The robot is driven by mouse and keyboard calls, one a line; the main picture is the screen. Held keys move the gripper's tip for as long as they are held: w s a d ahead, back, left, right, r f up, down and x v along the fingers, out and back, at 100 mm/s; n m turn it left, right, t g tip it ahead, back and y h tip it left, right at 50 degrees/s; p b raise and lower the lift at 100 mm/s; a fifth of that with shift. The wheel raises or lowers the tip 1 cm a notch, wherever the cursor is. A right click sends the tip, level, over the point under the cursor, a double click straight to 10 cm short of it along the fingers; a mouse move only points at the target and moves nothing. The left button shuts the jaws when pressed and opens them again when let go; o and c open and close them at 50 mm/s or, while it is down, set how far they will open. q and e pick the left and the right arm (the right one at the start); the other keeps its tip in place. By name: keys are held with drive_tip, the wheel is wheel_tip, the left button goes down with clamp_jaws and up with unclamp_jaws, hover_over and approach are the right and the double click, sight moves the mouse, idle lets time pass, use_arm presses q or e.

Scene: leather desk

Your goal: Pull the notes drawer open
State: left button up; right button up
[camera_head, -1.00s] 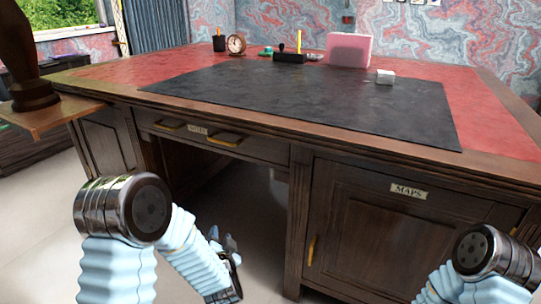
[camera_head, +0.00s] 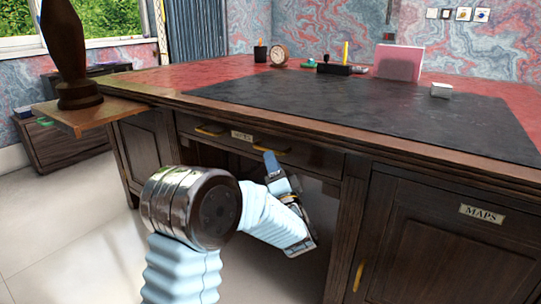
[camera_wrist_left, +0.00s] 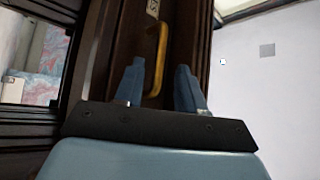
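The notes drawer (camera_head: 318,158) is a dark wood drawer under the desk top, with a small label (camera_head: 242,136) between two brass handles. It looks shut, flush with the desk front. The left handle (camera_head: 210,131) is free. My left gripper (camera_head: 272,165) is at the right handle (camera_head: 286,151) and partly covers it in the head view. In the left wrist view the blue fingers (camera_wrist_left: 158,85) are apart. The brass handle (camera_wrist_left: 161,45) shows ahead, between the two fingertips; I cannot tell whether they touch it. My right gripper is not in view.
The desk's dark mat (camera_head: 350,105) holds a white box (camera_head: 441,90); a clock (camera_head: 278,55) and a pink block (camera_head: 398,63) stand behind. A side shelf (camera_head: 105,117) juts out at the left. A MAPS cupboard (camera_head: 450,255) is at the right. Floor is clear at left.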

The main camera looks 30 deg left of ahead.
use_arm(q)
drive_tip(key=x, duration=0.4)
clamp_jaws()
idle(0.4)
